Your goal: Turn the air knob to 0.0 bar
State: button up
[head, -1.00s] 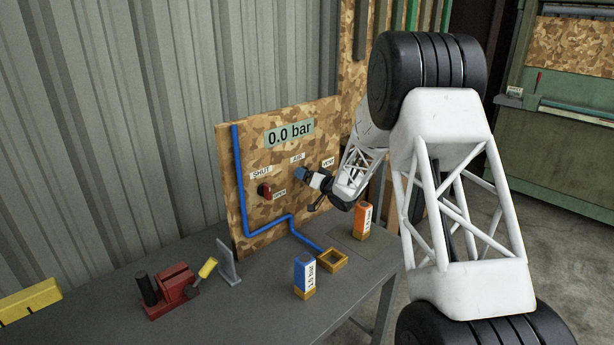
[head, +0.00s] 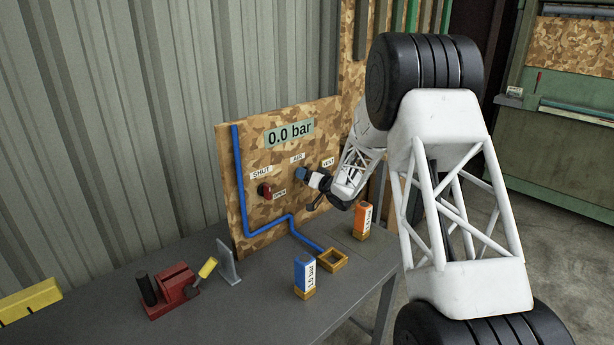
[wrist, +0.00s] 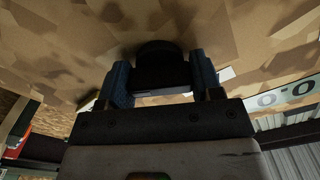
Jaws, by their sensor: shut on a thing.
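The air knob (wrist: 160,62) is a dark round knob on the camouflage-patterned board (head: 246,152). In the wrist view my gripper (wrist: 162,82) has one blue-padded finger on each side of it and is shut on it. In the head view my gripper (head: 303,174) reaches the board just under the AIR label (head: 298,157) and hides the knob. The display (head: 289,133) above reads 0.0 bar. The knob's own pointer or marks cannot be made out.
A red valve handle (head: 265,190) with SHUT and OPEN labels sits left of my gripper. A blue pipe (head: 241,190) runs down the board.

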jog(key=n, duration=1.1)
jog(key=shift+n, duration=0.3)
jog(key=n, duration=1.2)
dwell(0.4)
jog(key=o, duration=0.9)
